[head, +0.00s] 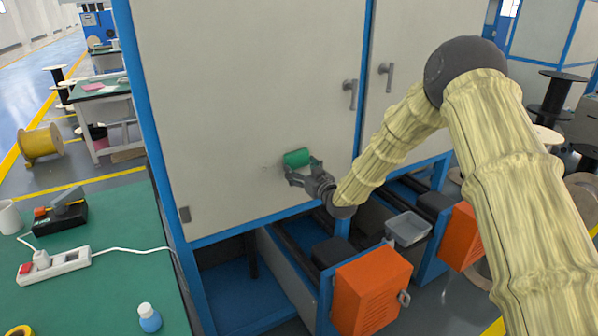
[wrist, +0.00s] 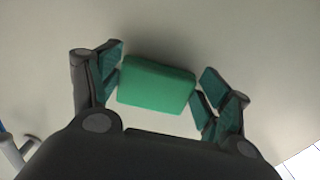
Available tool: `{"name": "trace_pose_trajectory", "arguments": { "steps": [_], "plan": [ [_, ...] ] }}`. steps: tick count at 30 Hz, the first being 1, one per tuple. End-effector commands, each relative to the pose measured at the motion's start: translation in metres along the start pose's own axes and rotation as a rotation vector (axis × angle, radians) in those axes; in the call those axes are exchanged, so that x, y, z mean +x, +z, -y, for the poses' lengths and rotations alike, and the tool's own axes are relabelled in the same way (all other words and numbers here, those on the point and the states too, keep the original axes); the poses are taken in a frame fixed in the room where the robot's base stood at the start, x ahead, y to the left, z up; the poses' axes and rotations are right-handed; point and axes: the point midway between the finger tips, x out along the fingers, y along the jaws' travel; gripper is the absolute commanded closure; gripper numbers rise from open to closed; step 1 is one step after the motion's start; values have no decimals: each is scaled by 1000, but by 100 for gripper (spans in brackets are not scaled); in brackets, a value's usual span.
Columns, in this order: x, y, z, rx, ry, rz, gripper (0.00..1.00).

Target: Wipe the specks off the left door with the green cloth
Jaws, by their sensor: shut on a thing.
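The left door (head: 250,100) is a large pale panel in a blue frame, with a grey handle on its right side. My gripper (head: 303,168) is at the lower middle of this door, shut on the green cloth (head: 297,157). In the wrist view the cloth (wrist: 157,84) is a folded green block between my two fingers, close to the door surface (wrist: 220,30). I cannot tell whether it touches the door. Faint dark specks (head: 268,167) show on the door just left of the cloth. Any specks behind the cloth are hidden.
A green table (head: 100,290) at the left holds a power strip (head: 53,264), a blue bottle (head: 149,318) and a white mug (head: 10,217). Orange boxes (head: 370,290) and a grey tray (head: 408,228) stand below the doors. The right door (head: 425,40) is partly behind my arm.

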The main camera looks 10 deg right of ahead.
Motion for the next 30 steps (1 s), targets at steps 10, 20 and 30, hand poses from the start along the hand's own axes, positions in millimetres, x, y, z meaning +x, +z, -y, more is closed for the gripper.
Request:
{"name": "trace_pose_trajectory", "arguments": {
  "steps": [10, 20, 30],
  "plan": [
    [0, 0, -25, -1, 4, -4, 42],
    [-1, 1, -37, -1, 3, -3, 42],
    [-3, 3, -57, -1, 3, -3, 42]
  ]
}}
